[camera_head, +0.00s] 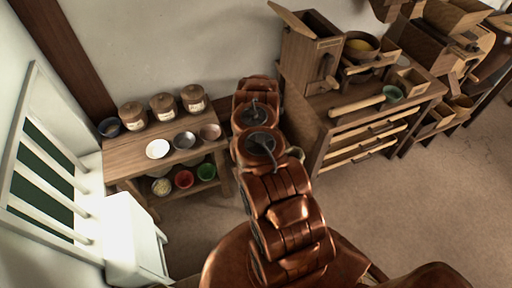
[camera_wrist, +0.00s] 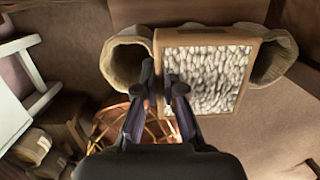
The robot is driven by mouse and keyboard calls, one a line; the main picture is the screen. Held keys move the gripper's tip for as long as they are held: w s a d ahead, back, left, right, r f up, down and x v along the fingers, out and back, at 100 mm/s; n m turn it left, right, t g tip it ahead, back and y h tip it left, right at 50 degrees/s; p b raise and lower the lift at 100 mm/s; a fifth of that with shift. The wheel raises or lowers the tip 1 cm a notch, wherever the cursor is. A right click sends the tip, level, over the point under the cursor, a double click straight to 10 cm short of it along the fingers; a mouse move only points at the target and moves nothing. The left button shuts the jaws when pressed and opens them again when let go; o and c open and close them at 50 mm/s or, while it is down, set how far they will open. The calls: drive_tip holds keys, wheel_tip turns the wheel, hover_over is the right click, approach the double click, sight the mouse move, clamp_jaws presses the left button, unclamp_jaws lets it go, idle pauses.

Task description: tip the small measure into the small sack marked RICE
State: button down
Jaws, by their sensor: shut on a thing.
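In the wrist view, my gripper (camera_wrist: 165,84) is shut on the left wall of a square wooden measure (camera_wrist: 205,35). One finger is outside the wall and one inside. White grain, looking like rice, covers the measure's inside. An open, pale sack (camera_wrist: 126,60) shows left of the measure, apart from or partly behind it. Another open sack (camera_wrist: 277,56) shows at its right, partly hidden by it. No marking on either sack is readable, so I cannot tell which is RICE. In the head view my arm hides the gripper, measure and sacks.
A wire-like basket (camera_wrist: 112,128) lies below the left sack in the wrist view. In the head view, a low table (camera_head: 127,160) with labelled jars and bowls stands left. A wooden drawer cabinet (camera_head: 322,145) stands right of my arm. Open floor (camera_head: 400,220) lies at lower right.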

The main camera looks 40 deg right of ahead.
wheel_tip(320, 180, down, 6)
drive_tip(key=b, duration=0.4)
drive_tip(key=shift+w+r, duration=0.1)
drive_tip(key=shift+r, duration=0.15)
drive_tip(key=shift+w+a+r+b, duration=0.1)
drive_tip(key=shift+w+a+b, duration=0.1)
drive_tip(key=shift+b, duration=1.35)
drive_tip(key=shift+w+d+r+t+y+b, duration=0.1)
drive_tip(key=shift+t+y+b, duration=0.2)
drive_tip(key=shift+b, duration=0.4)
drive_tip(key=shift+b, duration=0.95)
drive_tip(key=shift+r+b, duration=0.15)
drive_tip(key=shift+b, duration=0.8)
drive_tip(key=shift+s+t+b, duration=0.3)
drive_tip(key=shift+s+b, duration=0.1)
drive_tip(key=shift+b, duration=0.5)
drive_tip(key=shift+d+r+b, duration=0.25)
drive_tip(key=shift+d+b, duration=0.1)
drive_tip(key=shift+b, duration=1.3)
drive_tip(key=shift+a+r+t+y+b, duration=0.3)
drive_tip(key=shift+t+b, duration=0.3)
drive_tip(key=shift+b, duration=2.65)
